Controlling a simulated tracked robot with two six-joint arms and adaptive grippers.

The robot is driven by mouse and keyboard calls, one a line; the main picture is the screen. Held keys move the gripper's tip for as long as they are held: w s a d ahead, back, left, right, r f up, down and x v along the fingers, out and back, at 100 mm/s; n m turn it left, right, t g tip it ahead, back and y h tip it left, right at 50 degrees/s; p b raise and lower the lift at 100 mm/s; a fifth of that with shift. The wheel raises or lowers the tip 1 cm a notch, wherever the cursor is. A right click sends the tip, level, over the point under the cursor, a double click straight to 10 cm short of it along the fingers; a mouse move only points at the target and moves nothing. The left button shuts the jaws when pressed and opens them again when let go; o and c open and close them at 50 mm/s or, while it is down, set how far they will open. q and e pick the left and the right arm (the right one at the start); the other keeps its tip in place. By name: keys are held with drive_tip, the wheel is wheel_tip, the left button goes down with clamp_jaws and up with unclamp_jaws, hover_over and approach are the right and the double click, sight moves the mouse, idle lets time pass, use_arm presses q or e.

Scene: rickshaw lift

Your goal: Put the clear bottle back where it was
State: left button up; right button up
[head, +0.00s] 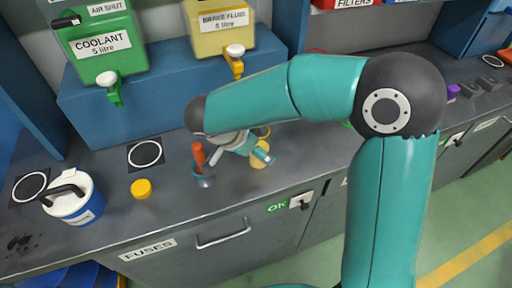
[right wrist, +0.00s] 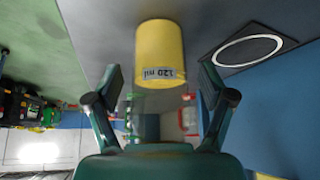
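The clear bottle, yellow in its lower part with a "120 ml" label, stands on the grey bench (head: 300,165). In the right wrist view the bottle (right wrist: 160,55) appears inverted, between the fingers. In the head view its yellow part (head: 259,160) shows beneath my right gripper (head: 252,149), which partly hides it. My right gripper (right wrist: 161,80) is open, with a gap visible between each fingertip and the bottle. A black pad with a white ring (head: 145,153) lies empty on the bench; a ring pad (right wrist: 248,51) also shows in the wrist view. My left gripper is out of view.
A yellow cap (head: 141,189) and a white-lidded blue tub (head: 73,203) are further left. Coolant (head: 105,45) and brake fluid (head: 222,25) containers stand on the blue riser (head: 160,95) behind.

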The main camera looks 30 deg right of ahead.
drive_tip(key=shift+r, duration=0.1)
drive_tip(key=v, duration=1.2)
idle(0.4)
